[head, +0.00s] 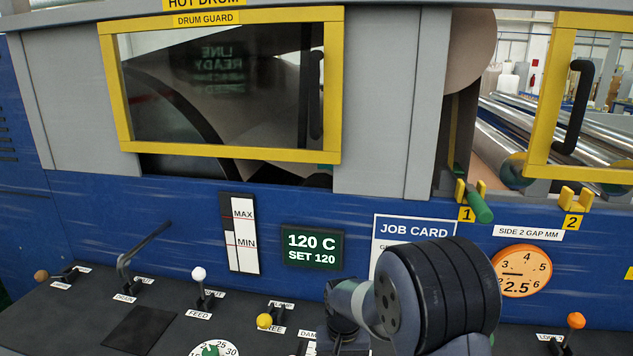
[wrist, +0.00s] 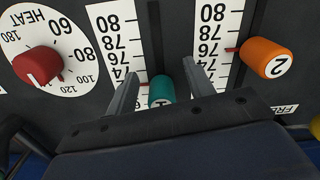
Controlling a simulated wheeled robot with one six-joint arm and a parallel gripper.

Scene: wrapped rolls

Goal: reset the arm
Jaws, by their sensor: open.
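My arm (head: 435,290) is folded in front of the panel at the lower right of the head view and hides part of the job card; the fingers do not show there. In the wrist view my gripper (wrist: 158,82) is open, its two grey fingers apart over the control panel. A teal knob (wrist: 162,90) marked 1 lies between and beyond the fingertips on a vertical scale; I cannot tell whether the fingers touch it. An orange knob (wrist: 267,58) marked 2 is to the right, and a red heat knob (wrist: 38,65) is to the left.
The sloping console carries a white-knobbed feed lever (head: 199,275), a yellow knob (head: 264,321) and an orange-knobbed lever (head: 575,321). The yellow-framed drum guard (head: 226,154) is above. A job card (head: 414,229) and an orange gap dial (head: 521,271) are on the blue front.

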